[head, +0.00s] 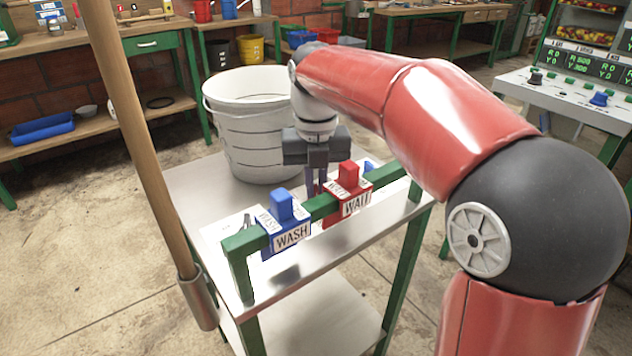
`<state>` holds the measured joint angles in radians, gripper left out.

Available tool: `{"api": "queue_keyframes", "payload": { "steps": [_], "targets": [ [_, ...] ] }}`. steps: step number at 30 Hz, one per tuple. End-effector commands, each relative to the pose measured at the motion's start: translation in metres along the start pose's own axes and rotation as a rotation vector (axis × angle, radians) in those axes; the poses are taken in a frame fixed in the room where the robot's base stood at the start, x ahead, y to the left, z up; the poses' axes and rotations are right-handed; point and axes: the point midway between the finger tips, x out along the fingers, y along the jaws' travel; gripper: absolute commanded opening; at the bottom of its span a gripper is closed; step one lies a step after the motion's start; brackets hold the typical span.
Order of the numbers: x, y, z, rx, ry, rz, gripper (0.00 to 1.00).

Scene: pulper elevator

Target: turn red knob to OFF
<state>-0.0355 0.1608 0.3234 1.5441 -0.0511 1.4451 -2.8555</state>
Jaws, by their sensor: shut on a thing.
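My gripper (316,188) points down over the steel table, just behind the green rail. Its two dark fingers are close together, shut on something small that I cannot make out. The fingertips are partly hidden behind the rail. A red block with the label WAIT (355,205) and an upright red grip on top sits on the rail, just right of the fingers. I cannot tell whether it touches them. No red knob with an OFF mark can be made out. The control panel (570,96) at the upper right shows a black knob (535,79) and a blue knob (599,99).
A blue WASH block (291,237) sits left on the green rail (322,206). A white bucket (260,135) stands on the steel table (195,180), close to my gripper. A wooden pole (135,130) rises at the left. My arm hides part of the right side.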

Motion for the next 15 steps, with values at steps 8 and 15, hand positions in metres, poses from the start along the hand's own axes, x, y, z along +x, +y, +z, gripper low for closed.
{"api": "queue_keyframes", "payload": {
  "steps": [8, 15],
  "targets": [
    [-0.0004, 0.0003, 0.0001, -0.017, -0.001, 0.0, 0.0],
    [-0.0004, 0.0004, 0.0001, -0.016, -0.001, 0.0, 0.12]
  ]
}}
